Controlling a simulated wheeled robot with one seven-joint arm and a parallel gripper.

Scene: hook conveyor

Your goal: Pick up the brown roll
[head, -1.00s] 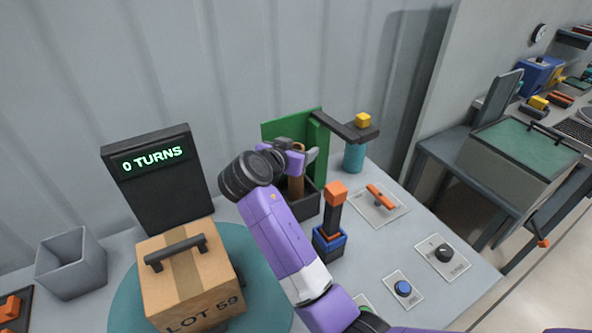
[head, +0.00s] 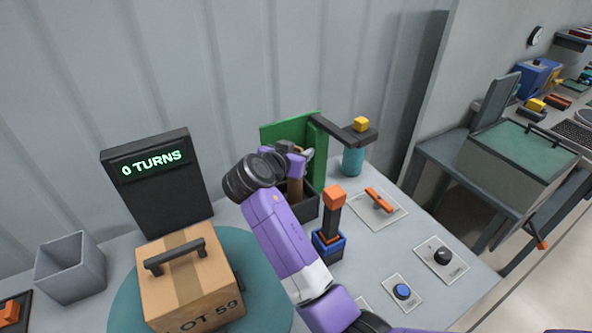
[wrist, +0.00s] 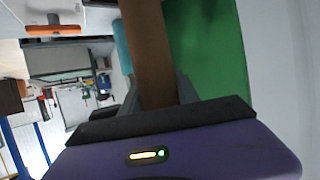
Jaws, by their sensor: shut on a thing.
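The brown roll (wrist: 150,45) is a long brown cylinder in the wrist view, running up from between my gripper's fingers (wrist: 157,95). In the head view the roll (head: 296,188) shows below my purple gripper (head: 298,165), within the dark open-topped box by the green panel. My gripper is shut on the roll. Part of the roll is hidden behind the gripper, and its lower end is hidden in the box.
The dark box (head: 306,207) and green panel (head: 317,150) are close around the gripper. An orange-topped post (head: 333,205) stands just right. A cardboard box (head: 190,285) sits on a teal disc (head: 262,270), by a "0 TURNS" display (head: 154,163).

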